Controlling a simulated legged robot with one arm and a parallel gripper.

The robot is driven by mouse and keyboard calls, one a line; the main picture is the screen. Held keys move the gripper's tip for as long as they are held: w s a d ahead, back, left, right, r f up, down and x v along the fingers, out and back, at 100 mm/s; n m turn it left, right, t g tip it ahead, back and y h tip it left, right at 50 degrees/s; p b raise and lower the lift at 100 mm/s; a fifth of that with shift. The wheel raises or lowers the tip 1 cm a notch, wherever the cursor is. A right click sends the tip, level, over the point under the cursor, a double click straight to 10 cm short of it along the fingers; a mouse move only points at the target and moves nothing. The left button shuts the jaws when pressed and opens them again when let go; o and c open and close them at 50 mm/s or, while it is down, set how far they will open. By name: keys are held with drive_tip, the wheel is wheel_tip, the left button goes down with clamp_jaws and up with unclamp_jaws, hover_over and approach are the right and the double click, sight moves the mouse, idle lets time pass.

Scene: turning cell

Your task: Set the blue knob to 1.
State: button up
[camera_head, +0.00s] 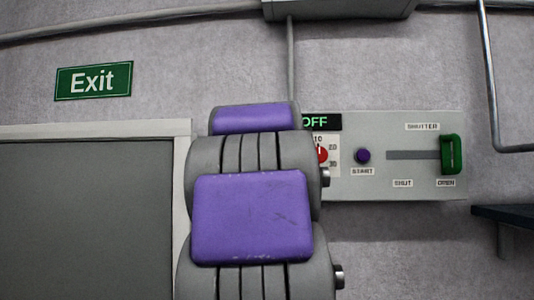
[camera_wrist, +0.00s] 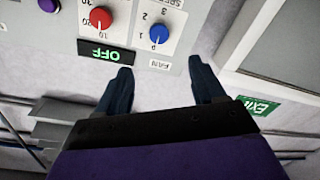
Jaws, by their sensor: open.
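The blue knob (camera_wrist: 160,33) is on the light panel at the top of the wrist view, which is upside down. It has numbers beside it and a FAN label. Its white pointer seems to be on the FAN-label side, near a small mark; the exact setting is hard to read. My gripper (camera_wrist: 159,71) is open and empty, its two dark fingers spread. In the picture the fingertips lie just below the knob, on either side of the FAN label, not around the knob. In the head view my arm hides the blue knob and the gripper.
A red knob (camera_wrist: 101,18) sits beside the blue one, by a green OFF display (camera_wrist: 105,53). In the head view the panel (camera_head: 385,128) also bears a purple START button (camera_head: 363,156) and a green shutter handle (camera_head: 451,154) at OPEN. An Exit sign (camera_head: 93,81) hangs left.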

drive_tip(key=w+p, duration=0.5)
drive_tip(key=w, duration=1.2)
drive_tip(key=shift+w+a+p, duration=0.15)
drive_tip(key=shift+a+p, duration=0.15)
drive_tip(key=c, duration=1)
drive_tip(key=shift+c, duration=0.2)
